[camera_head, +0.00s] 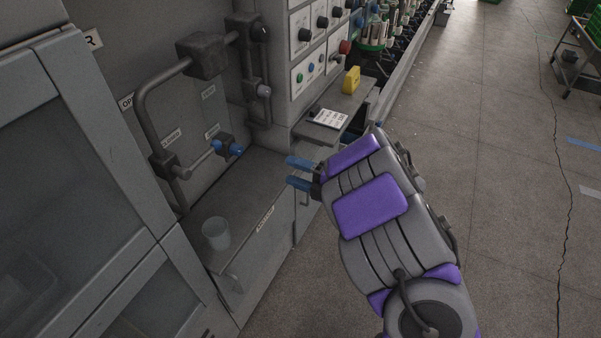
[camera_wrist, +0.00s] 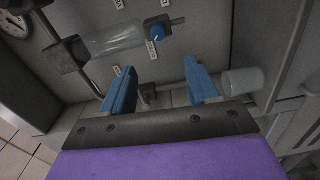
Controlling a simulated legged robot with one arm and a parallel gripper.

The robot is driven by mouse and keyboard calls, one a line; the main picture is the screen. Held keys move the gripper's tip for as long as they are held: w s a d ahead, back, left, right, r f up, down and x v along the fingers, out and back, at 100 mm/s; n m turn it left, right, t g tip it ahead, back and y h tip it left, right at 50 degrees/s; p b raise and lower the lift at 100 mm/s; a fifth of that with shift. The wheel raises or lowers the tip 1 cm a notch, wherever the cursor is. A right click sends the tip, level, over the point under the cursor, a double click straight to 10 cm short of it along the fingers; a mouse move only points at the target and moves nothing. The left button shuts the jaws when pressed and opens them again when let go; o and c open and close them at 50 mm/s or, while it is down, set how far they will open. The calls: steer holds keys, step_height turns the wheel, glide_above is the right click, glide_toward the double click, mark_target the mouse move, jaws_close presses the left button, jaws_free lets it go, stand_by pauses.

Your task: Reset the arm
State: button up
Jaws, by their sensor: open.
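My gripper (camera_head: 299,173) is open and empty, with its blue fingers pointing left toward the grey machine in the head view. In the wrist view the two blue fingers of my gripper (camera_wrist: 160,92) stand apart with nothing between them. A pale translucent cup (camera_head: 215,232) stands on the grey shelf (camera_head: 240,190) to the left of my gripper. The cup (camera_wrist: 243,81) shows just right of the right finger in the wrist view. My arm reaches in from the lower right of the head view.
Grey pipes with a blue-knobbed valve (camera_head: 228,147) run along the machine wall. A control panel (camera_head: 318,50) with knobs and buttons is above, and a small ledge holds a yellow object (camera_head: 351,80) and a white keypad-like item (camera_head: 332,119). Open floor (camera_head: 480,150) lies to the right.

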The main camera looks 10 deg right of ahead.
steer(key=shift+s+d, duration=0.4)
steer(key=shift+d, duration=0.15)
steer(key=w+d+r+m+t+h, duration=0.35)
steer(key=w+d+m+h, duration=0.3)
steer(key=d+h, duration=0.45)
steer(key=s+d+r+m+g+h, duration=0.45)
steer(key=s+d+m+h, duration=0.35)
steer(key=m, duration=0.3)
steer(key=s+a+f+m+g+y, duration=0.1)
steer(key=s+a+m+g, duration=0.2)
steer(key=s, duration=0.9)
steer(key=s+a+f+m+g+y, duration=0.1)
steer(key=s+a+g, duration=0.4)
steer(key=s, duration=0.7)
steer(key=s+a+m+g+y, duration=0.2)
steer(key=s+a+m, duration=0.4)
steer(key=s, duration=0.6)
steer(key=shift+a+f+g+y, duration=0.4)
steer(key=shift+a+g, duration=0.5)
steer(key=shift+a, duration=0.1)
